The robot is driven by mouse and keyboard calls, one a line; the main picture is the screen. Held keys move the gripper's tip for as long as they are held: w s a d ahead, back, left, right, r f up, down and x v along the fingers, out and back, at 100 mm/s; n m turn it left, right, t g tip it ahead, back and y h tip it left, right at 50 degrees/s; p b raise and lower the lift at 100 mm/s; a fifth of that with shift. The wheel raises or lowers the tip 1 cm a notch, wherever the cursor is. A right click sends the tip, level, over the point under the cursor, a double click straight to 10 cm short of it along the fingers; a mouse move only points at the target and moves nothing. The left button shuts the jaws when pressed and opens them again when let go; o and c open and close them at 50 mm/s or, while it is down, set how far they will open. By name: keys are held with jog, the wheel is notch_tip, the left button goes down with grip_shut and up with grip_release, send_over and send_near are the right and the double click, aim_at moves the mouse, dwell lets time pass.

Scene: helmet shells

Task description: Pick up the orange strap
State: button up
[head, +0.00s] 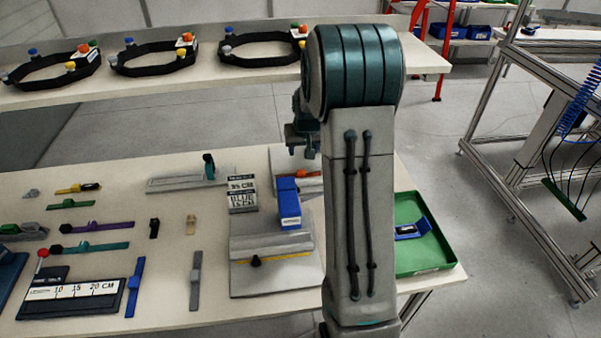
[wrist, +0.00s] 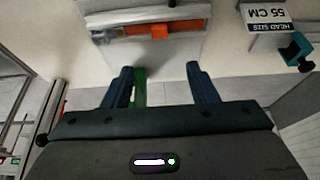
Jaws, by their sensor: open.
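The orange strap (head: 309,178) shows in the head view on a light fixture at the back of the table, partly hidden by my arm. In the wrist view the orange strap (wrist: 147,30) lies across a grey fixture (wrist: 185,12), beyond my fingertips, with a dark piece along its left side. My gripper (wrist: 160,70) is open and empty, its two dark blue fingers apart and pointing toward the fixture. In the head view my gripper (head: 303,140) is partly hidden behind my arm, above the back of the table.
A head-size sign (wrist: 266,17) and a teal clamp-like part (wrist: 296,50) stand right in the wrist view. In the head view, a blue block (head: 289,208) is near the fixture and a green tray (head: 424,258) is right of my arm. Several straps lie left.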

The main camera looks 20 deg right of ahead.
jog(key=p, duration=0.1)
send_over(301, 171)
jog(key=s, duration=0.2)
jog(key=f, duration=0.7)
jog(key=shift+a+f, duration=0.35)
jog(key=shift+s+p+x, duration=0.15)
jog(key=shift+p+x, duration=0.45)
jog(key=shift+x, duration=0.7)
jog(key=shift+s+p+x, duration=0.15)
jog(key=shift+p+x, duration=0.45)
jog(key=shift+x, duration=0.65)
jog(key=shift+f, duration=0.15)
jog(key=shift+c, duration=0.3)
jog(key=c, duration=1)
